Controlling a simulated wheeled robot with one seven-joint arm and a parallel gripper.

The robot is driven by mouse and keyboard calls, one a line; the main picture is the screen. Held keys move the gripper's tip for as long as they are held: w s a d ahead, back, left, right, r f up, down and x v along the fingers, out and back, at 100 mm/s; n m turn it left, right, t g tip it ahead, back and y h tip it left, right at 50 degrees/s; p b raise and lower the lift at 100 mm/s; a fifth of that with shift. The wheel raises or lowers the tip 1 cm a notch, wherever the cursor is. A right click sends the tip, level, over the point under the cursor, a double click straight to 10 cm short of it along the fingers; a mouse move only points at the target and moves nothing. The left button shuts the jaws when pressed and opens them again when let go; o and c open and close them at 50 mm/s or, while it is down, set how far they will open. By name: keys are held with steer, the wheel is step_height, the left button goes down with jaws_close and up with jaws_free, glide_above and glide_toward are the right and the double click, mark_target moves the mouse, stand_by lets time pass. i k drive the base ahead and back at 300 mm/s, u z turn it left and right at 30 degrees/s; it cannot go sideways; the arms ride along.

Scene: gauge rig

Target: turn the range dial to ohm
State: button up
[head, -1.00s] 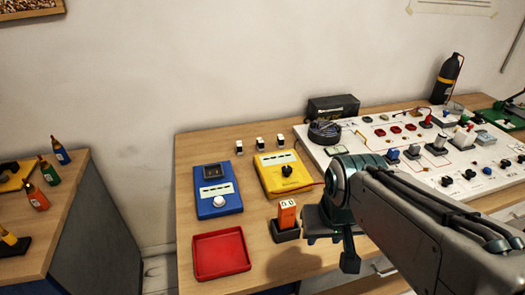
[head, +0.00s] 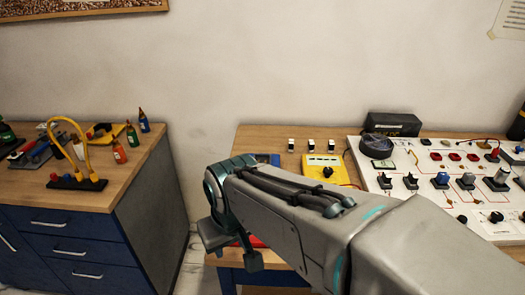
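The yellow meter (head: 322,160) lies on the wooden table in the head view, partly covered by my arm along its lower edge. It has a pale display near its top and a black dial (head: 328,172) below; the markings around the dial are too small to read. My gripper (head: 232,248) is left of the yellow meter, over the table's left front edge and well apart from the dial. It is seen from behind, and its fingertips are not clear enough to tell open from shut.
My arm hides most of the blue meter (head: 268,159) and the red tray (head: 256,242). A white panel (head: 372,184) with knobs and switches is at the right. A second bench (head: 110,190) with bottles and a yellow cable stands left, across a gap.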

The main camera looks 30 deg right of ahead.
mark_target(327, 172)
steer(key=u, duration=0.1)
steer(key=k, duration=0.5)
steer(key=z, duration=1.25)
steer(key=i, duration=0.5)
